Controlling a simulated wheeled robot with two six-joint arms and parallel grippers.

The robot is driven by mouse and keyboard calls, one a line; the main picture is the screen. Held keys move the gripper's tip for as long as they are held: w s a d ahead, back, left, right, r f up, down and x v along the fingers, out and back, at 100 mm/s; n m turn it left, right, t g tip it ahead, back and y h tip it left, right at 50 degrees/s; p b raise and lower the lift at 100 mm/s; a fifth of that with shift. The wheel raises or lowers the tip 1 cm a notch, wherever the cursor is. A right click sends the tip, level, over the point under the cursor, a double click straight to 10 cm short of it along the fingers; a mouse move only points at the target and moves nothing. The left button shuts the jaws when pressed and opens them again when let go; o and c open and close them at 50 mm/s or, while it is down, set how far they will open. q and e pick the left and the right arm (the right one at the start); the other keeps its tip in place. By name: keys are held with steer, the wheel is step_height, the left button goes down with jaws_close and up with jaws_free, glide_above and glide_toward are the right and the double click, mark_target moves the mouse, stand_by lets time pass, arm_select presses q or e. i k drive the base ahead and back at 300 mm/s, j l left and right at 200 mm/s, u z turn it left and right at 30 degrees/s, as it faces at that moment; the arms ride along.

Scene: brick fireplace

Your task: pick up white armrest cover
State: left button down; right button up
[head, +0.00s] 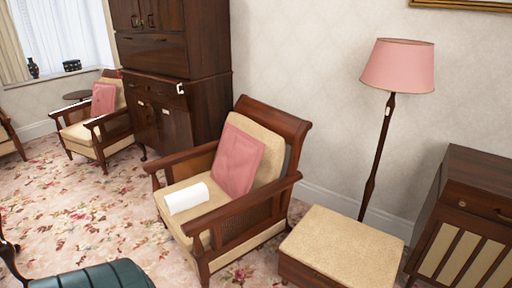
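A white armrest cover (187,198) lies on the beige seat of the wooden armchair (238,212) in the middle of the view. It looks like a small white curved piece, in front of a pink cushion (238,160) that leans on the chair's backrest. The chair's wooden armrests stand on both sides of it. Neither of my grippers shows in the head view.
A footstool with a beige top (342,242) stands right of the chair. A pink floor lamp (398,66) and a wooden cabinet (468,216) are further right. A dark green seat (95,277) is at the lower left. Floral carpet (95,215) is open at left.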

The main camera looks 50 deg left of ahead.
mark_target(189, 197)
steer(key=u, duration=2.1)
steer(key=i+j+z, duration=0.15)
steer(key=z, duration=0.25)
steer(key=i+j+z, duration=0.15)
steer(key=z, duration=0.25)
steer(key=i+j+z, duration=0.15)
steer(key=z, duration=0.25)
steer(key=j, duration=0.1)
